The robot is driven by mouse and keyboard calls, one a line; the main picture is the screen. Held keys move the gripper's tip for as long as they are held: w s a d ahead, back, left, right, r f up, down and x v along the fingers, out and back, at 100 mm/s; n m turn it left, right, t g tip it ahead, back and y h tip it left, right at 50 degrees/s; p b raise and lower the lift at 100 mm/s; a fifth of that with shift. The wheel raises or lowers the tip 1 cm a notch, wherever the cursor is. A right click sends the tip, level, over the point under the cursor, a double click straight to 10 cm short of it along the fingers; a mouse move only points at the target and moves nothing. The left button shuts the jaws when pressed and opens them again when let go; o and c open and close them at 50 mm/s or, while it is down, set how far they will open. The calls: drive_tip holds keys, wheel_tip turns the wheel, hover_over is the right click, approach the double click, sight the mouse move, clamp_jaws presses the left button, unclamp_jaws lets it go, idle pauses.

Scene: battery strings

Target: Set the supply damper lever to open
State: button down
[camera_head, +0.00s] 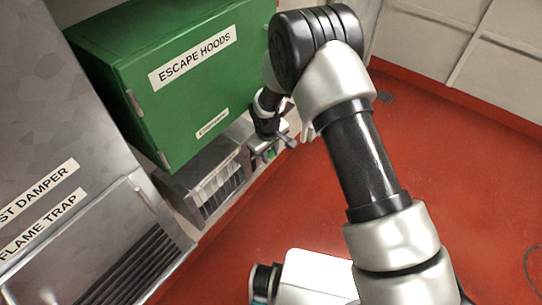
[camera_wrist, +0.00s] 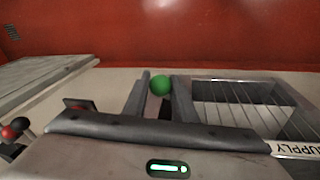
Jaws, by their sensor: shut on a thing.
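My gripper (camera_wrist: 160,92) shows in the wrist view with its two dark fingers on either side of a green ball knob (camera_wrist: 160,85), which I take to be the supply damper lever's knob. The fingers are shut on the lever; its shaft is mostly hidden between them. A label reading SUPPLY (camera_wrist: 297,151) shows at the right edge of the wrist view. In the head view my gripper (camera_head: 285,138) is at the far end of the grey louvred unit (camera_head: 180,187), below the green cabinet. The lever's angle cannot be told.
The green ESCAPE HOODS cabinet (camera_head: 140,75) hangs close above the louvred unit. A metal flame trap housing (camera_head: 120,235) stands at left. Red and black knobs (camera_wrist: 20,124) show at the wrist view's left. The red floor (camera_head: 300,215) is open to the right.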

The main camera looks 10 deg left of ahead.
drive_tip(key=shift+w+a+r, duration=0.2)
drive_tip(key=shift+a+r, duration=0.05)
drive_tip(key=shift+a, duration=0.1)
drive_tip(key=c, duration=1.8)
unclamp_jaws()
drive_tip(key=shift+c, duration=0.2)
drive_tip(key=o, duration=0.4)
drive_tip(key=shift+s+d+f, duration=0.1)
drive_tip(key=p+v, duration=0.1)
drive_tip(key=v, duration=0.6)
drive_tip(key=shift+r, duration=0.25)
drive_tip(key=shift+s, duration=0.1)
